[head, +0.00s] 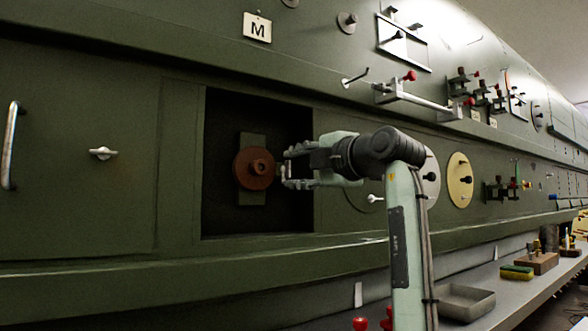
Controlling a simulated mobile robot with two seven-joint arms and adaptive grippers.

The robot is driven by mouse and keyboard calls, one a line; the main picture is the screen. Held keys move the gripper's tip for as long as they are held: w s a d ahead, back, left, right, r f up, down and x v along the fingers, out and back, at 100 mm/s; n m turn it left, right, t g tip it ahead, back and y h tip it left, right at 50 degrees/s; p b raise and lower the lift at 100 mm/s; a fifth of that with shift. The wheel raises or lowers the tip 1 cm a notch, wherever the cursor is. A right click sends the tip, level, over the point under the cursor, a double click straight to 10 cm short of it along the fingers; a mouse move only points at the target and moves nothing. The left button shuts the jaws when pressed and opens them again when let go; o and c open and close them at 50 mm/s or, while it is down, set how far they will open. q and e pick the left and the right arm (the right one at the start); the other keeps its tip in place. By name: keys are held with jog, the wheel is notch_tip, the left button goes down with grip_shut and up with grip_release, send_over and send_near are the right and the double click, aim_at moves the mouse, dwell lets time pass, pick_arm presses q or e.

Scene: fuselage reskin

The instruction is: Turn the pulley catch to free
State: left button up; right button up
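A reddish-brown pulley disc (242,172) with a raised round hub (259,167) is mounted on an upright green bracket (251,142) inside a dark square recess. I cannot make out a separate catch on it.
The green fuselage wall carries a handle (11,145), a small wing-shaped latch (103,153), a rail with red knobs (425,101) and a cream disc (460,180). A bench below holds a grey tray (466,302) and a yellow-green sponge (517,272).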

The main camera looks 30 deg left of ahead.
pick_arm(q)
jog(key=v, duration=1.1)
